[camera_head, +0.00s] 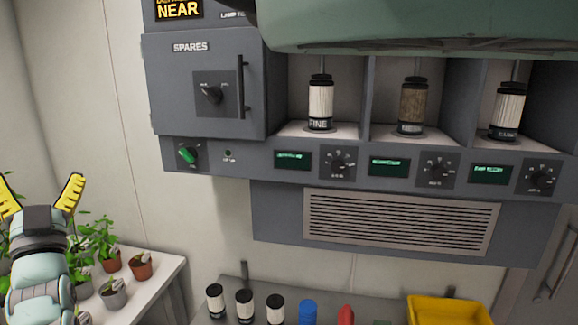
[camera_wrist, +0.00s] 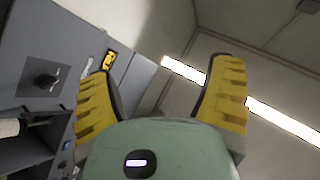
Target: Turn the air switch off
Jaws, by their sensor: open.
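A green rotary knob (camera_head: 188,155) sits on the grey panel strip below the SPARES door, beside a small dark lamp (camera_head: 228,154). Its label is too small to read, so I cannot tell if it is the air switch. A black rotary knob (camera_head: 211,93) is on the SPARES door. My gripper (camera_head: 40,194) is at the lower left of the head view, apart from the panel, with its yellow fingers spread and nothing between them. In the wrist view my gripper (camera_wrist: 166,72) is also open and empty. A black knob (camera_wrist: 46,80) shows at left there.
Three black dials (camera_head: 338,162) with green displays (camera_head: 293,160) line the strip, under bays holding cylinders (camera_head: 320,103). Potted plants (camera_head: 140,266) stand on a white table at lower left. Below the vent (camera_head: 400,222) are bottles and a yellow bin (camera_head: 448,311).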

